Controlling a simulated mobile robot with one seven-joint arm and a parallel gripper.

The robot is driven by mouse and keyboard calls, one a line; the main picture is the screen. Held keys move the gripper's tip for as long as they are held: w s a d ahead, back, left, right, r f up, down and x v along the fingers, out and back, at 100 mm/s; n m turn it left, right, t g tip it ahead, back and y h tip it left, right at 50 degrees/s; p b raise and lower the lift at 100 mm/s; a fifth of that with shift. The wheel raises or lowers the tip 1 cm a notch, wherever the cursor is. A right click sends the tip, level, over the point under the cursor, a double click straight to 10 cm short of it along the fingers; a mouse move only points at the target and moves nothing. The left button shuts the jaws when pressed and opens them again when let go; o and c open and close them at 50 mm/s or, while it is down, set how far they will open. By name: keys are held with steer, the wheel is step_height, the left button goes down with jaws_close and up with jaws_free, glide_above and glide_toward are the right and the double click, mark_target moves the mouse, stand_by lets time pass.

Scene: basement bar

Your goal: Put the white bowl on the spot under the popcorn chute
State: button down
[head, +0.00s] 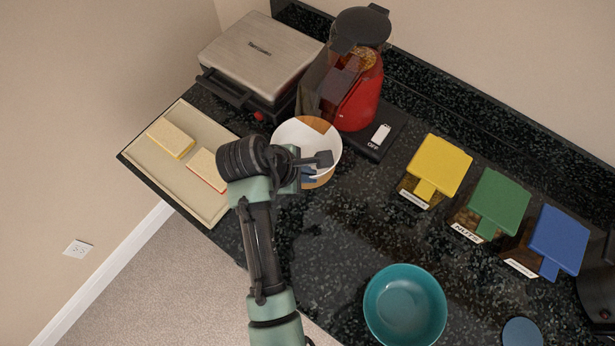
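The white bowl (288,132) is on the dark counter, just in front of the red popcorn machine (358,100). Brown patches show at its upper right and lower edge; I cannot tell whether they belong to the bowl or to a round spot beneath it. The chute itself is not clearly visible. My gripper (316,168) is over the bowl's lower right part, its dark fingers overlapping the bowl in the picture. My wrist covers the bowl's lower left side. Whether the fingers are closed on the rim is not clear.
A steel press grill (258,52) stands behind left. A beige board (158,168) with two sponge-like blocks lies left. Yellow (439,164), green (497,203) and blue (557,240) lidded containers line the right. A teal bowl (404,305) sits in front. Counter between is clear.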

steer(key=shift+w+f, duration=0.1)
steer(key=shift+f, duration=0.5)
steer(key=shift+r, duration=0.15)
steer(key=c, duration=1.5)
jaws_free()
steer(key=o, duration=0.4)
steer(key=shift+o, duration=0.2)
